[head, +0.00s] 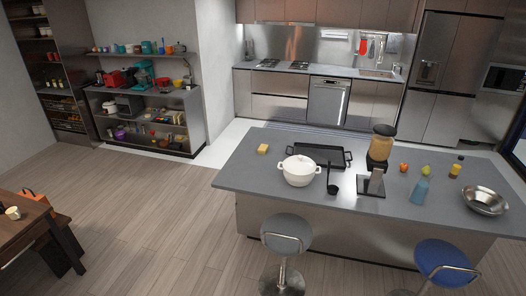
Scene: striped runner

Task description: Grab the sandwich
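I cannot clearly make out a sandwich in the head view. A small yellow block (262,149) lies on the grey island counter (245,177), left of the white pot. It is too small to tell whether it is the sandwich, cheese or a sponge. My gripper is not in view, so its distance from anything on the counter does not show.
The island also holds a white lidded pot (299,171), a black tray (320,154), a blender (380,147), a blue bottle (420,190) and a metal bowl (485,201). Stools (286,234) stand in front. The wooden floor (150,215) at left is largely clear.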

